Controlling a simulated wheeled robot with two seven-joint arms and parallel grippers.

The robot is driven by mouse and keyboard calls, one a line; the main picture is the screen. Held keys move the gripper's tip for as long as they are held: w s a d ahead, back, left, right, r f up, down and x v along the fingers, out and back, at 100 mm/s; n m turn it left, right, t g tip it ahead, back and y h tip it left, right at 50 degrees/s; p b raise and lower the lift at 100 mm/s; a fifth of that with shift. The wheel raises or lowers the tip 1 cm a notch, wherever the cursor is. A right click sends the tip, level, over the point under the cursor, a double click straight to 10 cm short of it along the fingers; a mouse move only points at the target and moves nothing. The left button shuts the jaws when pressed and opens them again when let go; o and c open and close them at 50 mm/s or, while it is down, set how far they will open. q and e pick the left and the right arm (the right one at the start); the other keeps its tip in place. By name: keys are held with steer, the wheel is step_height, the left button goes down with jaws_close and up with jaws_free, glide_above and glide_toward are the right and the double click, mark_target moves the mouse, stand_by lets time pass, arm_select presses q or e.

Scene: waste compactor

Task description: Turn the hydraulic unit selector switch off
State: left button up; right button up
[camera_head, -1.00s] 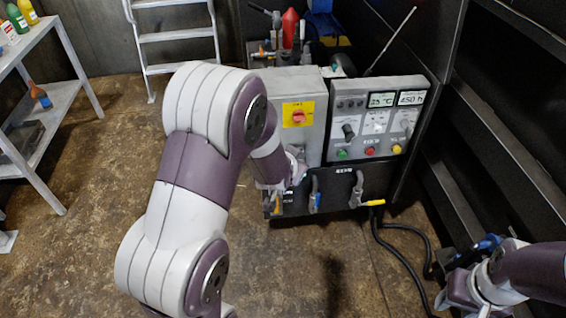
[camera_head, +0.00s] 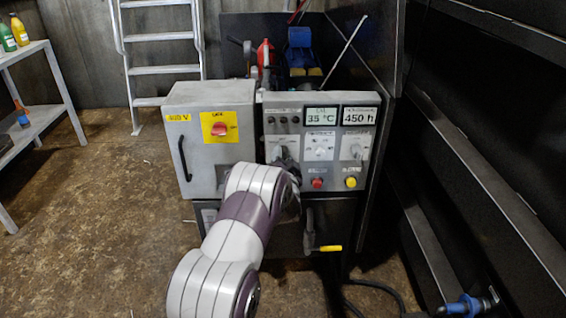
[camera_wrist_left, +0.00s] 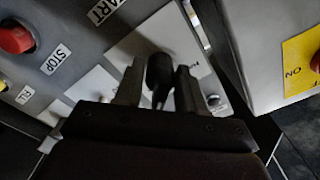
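The grey hydraulic unit panel (camera_head: 334,106) stands in the middle of the head view. Its selector switch, a black knob on a pale labelled plate at the panel's left, shows in the left wrist view (camera_wrist_left: 160,72); in the head view my left wrist largely covers it. The same gripper is at the panel's lower left in the head view (camera_head: 286,158). My right gripper is not in view.
A grey cabinet (camera_head: 178,150) with a red switch on a yellow plate (camera_head: 220,127) adjoins the panel's left. A red button (camera_head: 317,183) and yellow button (camera_head: 351,182) sit low on the panel. A yellow-handled valve (camera_head: 328,248) is below. Open floor lies left.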

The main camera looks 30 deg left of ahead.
arm_select(q)
steer(key=shift+w+a, duration=0.2)
steer(key=shift+w, duration=0.1)
steer(key=shift+c, duration=0.3)
